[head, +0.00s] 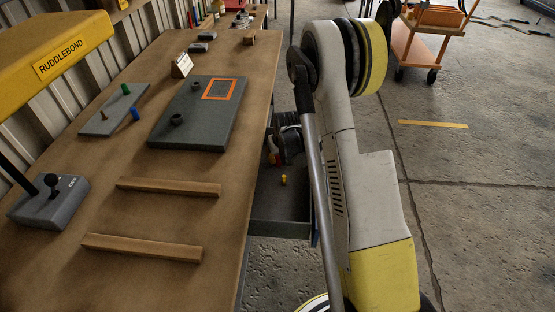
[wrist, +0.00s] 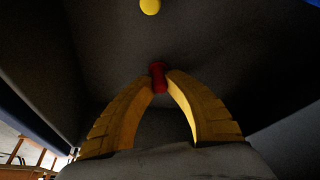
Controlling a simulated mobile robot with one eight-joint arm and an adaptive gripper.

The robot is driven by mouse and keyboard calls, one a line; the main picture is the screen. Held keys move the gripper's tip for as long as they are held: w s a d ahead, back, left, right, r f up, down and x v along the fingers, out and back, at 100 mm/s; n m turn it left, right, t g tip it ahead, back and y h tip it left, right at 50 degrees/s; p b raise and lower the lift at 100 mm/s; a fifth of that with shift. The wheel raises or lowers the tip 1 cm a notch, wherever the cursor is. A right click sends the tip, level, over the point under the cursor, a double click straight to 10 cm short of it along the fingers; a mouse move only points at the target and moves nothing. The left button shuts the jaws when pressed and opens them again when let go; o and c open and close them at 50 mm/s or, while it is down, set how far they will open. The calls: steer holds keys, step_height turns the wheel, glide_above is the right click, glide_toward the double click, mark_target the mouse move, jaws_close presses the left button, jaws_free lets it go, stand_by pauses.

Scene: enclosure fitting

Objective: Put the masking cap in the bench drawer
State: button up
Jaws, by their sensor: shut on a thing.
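My gripper (wrist: 161,82) is shut on a small red masking cap (wrist: 158,76), held between the tips of its two yellow fingers. The gripper is low inside the open bench drawer (head: 280,228), on the right side of the bench. In the wrist view the dark drawer floor (wrist: 215,45) lies beyond the cap. I cannot tell whether the cap touches it. In the head view my arm partly hides the drawer. A yellow cap (head: 283,180) stands in the drawer; it also shows at the top of the wrist view (wrist: 150,6).
The bench (head: 90,215) holds a grey panel (head: 190,135), a small plate (head: 100,122) with green, blue and brown pieces, two wooden strips (head: 167,187) and a grey joystick box (head: 50,203). Drawer walls flank my gripper. An orange trolley (head: 412,48) stands at the back right.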

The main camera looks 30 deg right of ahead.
steer(key=shift+f, duration=0.15)
steer(key=o, duration=0.8)
steer(key=shift+c, duration=0.2)
steer(key=shift+r, duration=0.2)
steer(key=p+v, duration=0.4)
steer(key=v, duration=0.8)
steer(key=shift+p, duration=0.4)
